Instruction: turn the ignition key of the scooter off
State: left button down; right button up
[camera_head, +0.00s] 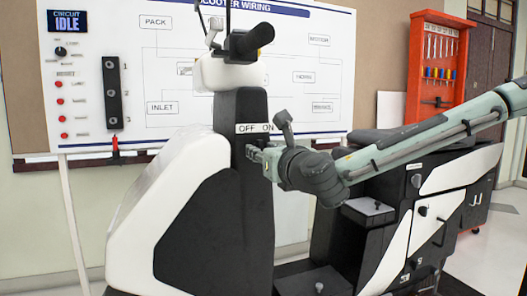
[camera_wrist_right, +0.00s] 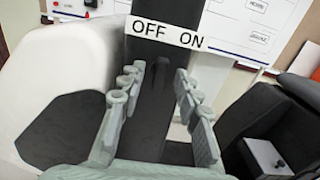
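The scooter (camera_head: 185,190) is white and black and stands upright in front of the board. A white label (camera_head: 258,128) reading OFF and ON is on its dark column (camera_head: 240,108); the label also shows in the right wrist view (camera_wrist_right: 167,32). A small dark shape, apparently the ignition key (camera_wrist_right: 160,72), stands out below the label. My right gripper (camera_head: 256,154) is at the column just under the label. In the right wrist view its fingers are apart, one on each side of the key, with gaps visible. In the head view the gripper hides the key. My left gripper is not in view.
A wiring board (camera_head: 300,75) with a screen reading CIRCUIT IDLE (camera_head: 67,21) stands behind. An orange tool rack (camera_head: 437,60) is at the back right. The scooter's handlebar grip (camera_head: 252,40) is above the label, and its seat (camera_head: 385,140) is behind my right arm.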

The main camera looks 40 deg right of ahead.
notch_tip(320, 180, up, 10)
dwell(0.6)
dwell(0.4)
